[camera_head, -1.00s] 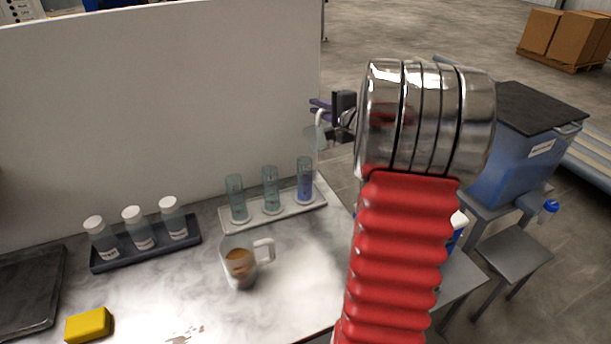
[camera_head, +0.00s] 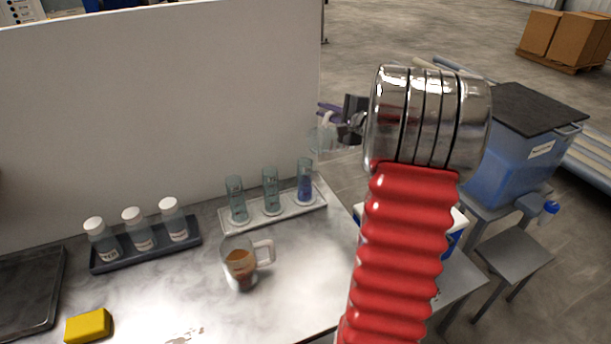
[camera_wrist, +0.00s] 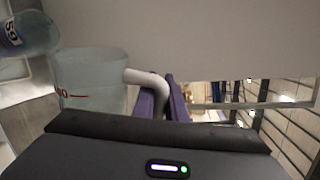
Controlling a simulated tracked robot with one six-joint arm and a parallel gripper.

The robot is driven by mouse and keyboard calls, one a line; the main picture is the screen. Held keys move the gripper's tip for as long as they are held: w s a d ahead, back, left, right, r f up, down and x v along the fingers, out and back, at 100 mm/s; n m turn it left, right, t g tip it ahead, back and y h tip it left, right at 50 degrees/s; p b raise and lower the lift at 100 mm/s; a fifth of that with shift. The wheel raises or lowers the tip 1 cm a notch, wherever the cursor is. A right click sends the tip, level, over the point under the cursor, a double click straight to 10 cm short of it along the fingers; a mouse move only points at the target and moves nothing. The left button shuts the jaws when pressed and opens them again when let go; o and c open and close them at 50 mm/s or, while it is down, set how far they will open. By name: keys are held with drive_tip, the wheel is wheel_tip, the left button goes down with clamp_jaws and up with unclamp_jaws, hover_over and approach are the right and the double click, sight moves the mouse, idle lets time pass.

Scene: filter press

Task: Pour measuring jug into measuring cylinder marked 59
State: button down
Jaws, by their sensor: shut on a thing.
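My gripper (camera_head: 330,108) is shut on the pale handle of a clear measuring jug (camera_head: 324,140). The jug is in the air, right of and above the rightmost measuring cylinder (camera_head: 305,182). In the wrist view the purple fingers (camera_wrist: 163,95) grip the handle, and the jug (camera_wrist: 92,82) shows red markings. Its tilt and contents are hard to tell. The rightmost cylinder holds blue liquid; in the wrist view a blue-filled cylinder (camera_wrist: 25,33) beside the jug bears a label that seems to read 59. Two greenish cylinders (camera_head: 270,190) (camera_head: 237,199) stand left of it.
The cylinders stand on a pale tray (camera_head: 247,228). Another jug (camera_head: 240,263) with brown liquid stands on the bench in front. White-capped bottles (camera_head: 137,230) stand in a dark rack at left. A yellow sponge (camera_head: 88,326) lies front left. A tall pale panel (camera_head: 160,95) rises behind.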

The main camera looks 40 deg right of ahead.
drive_tip(key=s+d+f+m+t+y+b, duration=0.1)
drive_tip(key=d+f+m+b, duration=0.4)
drive_tip(key=d+f+m, duration=0.6)
drive_tip(key=shift+s+d+f+m+t+y, duration=0.15)
drive_tip(key=shift+s+f+m+t+y, duration=0.4)
drive_tip(key=shift+f+m, duration=0.95)
drive_tip(key=shift+w+f+n, duration=0.2)
drive_tip(key=shift+f+n, duration=0.1)
idle(0.7)
